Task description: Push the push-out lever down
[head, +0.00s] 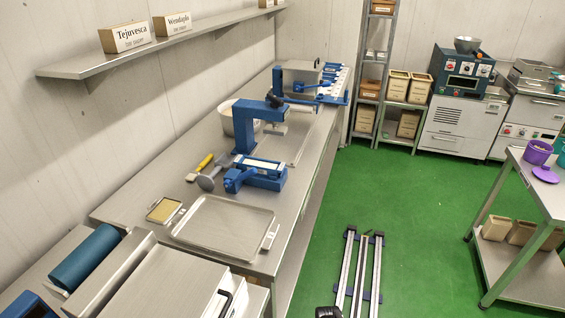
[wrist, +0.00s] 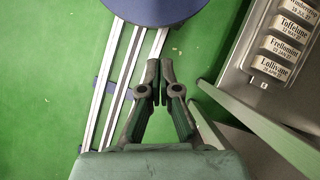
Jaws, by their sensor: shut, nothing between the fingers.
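A blue press frame (head: 246,130) stands on the long steel bench, with a black-ended handle (head: 275,101) near its top. Farther along the bench, a blue lever (head: 312,86) shows at the front of a steel box with blue parts (head: 301,77). I cannot tell for certain which of these is the push-out lever. My gripper (wrist: 160,76) is shut and empty in the wrist view, pointing down over the green floor and away from the bench devices. Neither lever shows in the wrist view.
The bench (head: 152,210) also holds a steel tray (head: 222,228), a yellow-handled tool (head: 200,166) and a blue clamp-like device (head: 262,178). Floor rails (head: 364,270) run beside it. Labelled blocks (wrist: 284,48) lie on a steel surface near my gripper. Green floor is clear mid-room.

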